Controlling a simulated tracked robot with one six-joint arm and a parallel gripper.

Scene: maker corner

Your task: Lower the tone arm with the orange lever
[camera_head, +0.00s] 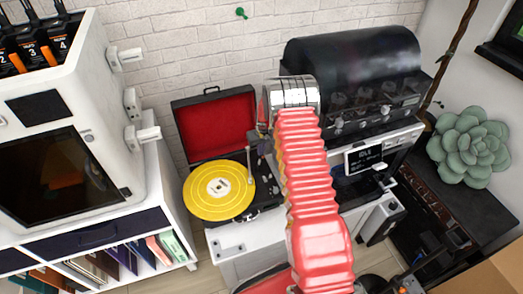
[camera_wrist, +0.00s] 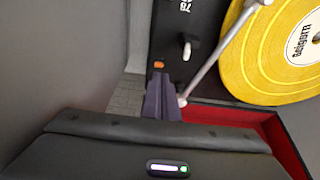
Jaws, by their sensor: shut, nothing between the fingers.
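The record player's red-lined lid (camera_head: 217,125) stands open, with a yellow record (camera_head: 219,191) on the platter; the record also shows in the wrist view (camera_wrist: 270,60). The silver tone arm (camera_wrist: 215,62) runs diagonally beside and over the record's edge in the wrist view; it also shows in the head view (camera_head: 249,165). The small orange lever (camera_wrist: 159,64) is on the black deck, just beyond my fingertips. My gripper (camera_wrist: 158,77) is shut and empty, close to the lever; I cannot tell whether they touch. In the head view my arm largely hides the gripper.
A white lever (camera_wrist: 187,50) sits on the deck between the orange lever and tone arm. A black-hooded machine (camera_head: 352,65) stands right of the player, a white cabinet machine (camera_head: 60,120) left. A brick wall (camera_head: 190,40) is behind.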

